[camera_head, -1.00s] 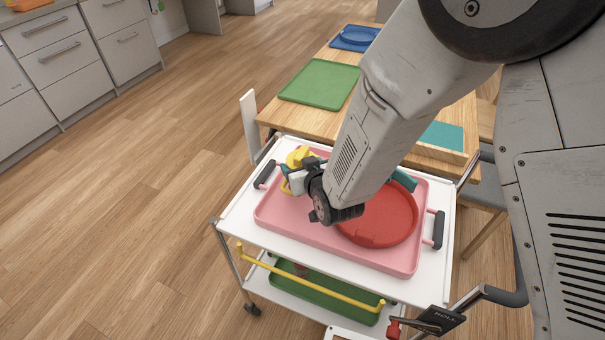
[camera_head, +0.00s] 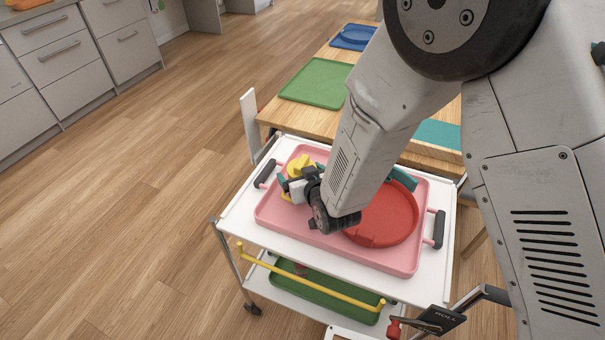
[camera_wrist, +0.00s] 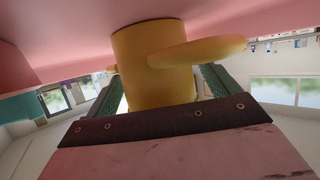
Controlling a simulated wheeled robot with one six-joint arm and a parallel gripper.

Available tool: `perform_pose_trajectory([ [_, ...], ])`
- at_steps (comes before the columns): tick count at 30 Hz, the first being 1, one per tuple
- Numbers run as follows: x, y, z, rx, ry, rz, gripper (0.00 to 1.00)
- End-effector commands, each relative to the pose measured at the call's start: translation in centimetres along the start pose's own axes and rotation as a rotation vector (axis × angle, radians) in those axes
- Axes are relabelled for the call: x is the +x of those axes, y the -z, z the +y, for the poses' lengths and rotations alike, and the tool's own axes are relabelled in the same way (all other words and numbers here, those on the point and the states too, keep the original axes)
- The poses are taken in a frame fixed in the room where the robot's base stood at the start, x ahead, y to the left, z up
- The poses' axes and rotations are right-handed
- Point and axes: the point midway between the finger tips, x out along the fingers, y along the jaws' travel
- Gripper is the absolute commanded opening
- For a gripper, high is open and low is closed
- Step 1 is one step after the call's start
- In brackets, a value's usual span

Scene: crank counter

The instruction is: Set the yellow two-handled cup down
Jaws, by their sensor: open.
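The yellow two-handled cup (camera_head: 299,163) stands at the left end of the pink tray (camera_head: 330,247), partly hidden by my wrist. In the wrist view, which is upside down, the cup (camera_wrist: 150,62) meets the pink tray surface (camera_wrist: 60,25), and one handle points right. My gripper (camera_head: 300,178) is low over the tray. Its jaws are open, with a green finger on each side of the cup in the wrist view (camera_wrist: 160,88). Whether the fingers touch the cup is not clear.
A red round dish (camera_head: 385,218) fills the tray's right part; a teal item (camera_head: 404,178) is partly hidden behind my arm. The tray lies on a white cart (camera_head: 240,213) with a yellow rail (camera_head: 310,276). A wooden table (camera_head: 315,115) with a green tray (camera_head: 320,84) stands behind.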

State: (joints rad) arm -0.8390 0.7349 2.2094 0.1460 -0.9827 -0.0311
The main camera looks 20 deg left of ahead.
Motion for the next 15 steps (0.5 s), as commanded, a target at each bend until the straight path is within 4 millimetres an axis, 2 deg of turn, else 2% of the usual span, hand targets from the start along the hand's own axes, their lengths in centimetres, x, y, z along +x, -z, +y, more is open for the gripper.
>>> perform_pose_trajectory([
  [5,-1.9,0.2,0.0,0.000,0.001,-0.001,0.88],
  [15,-9.1,0.2,0.0,0.000,0.000,0.000,0.88],
])
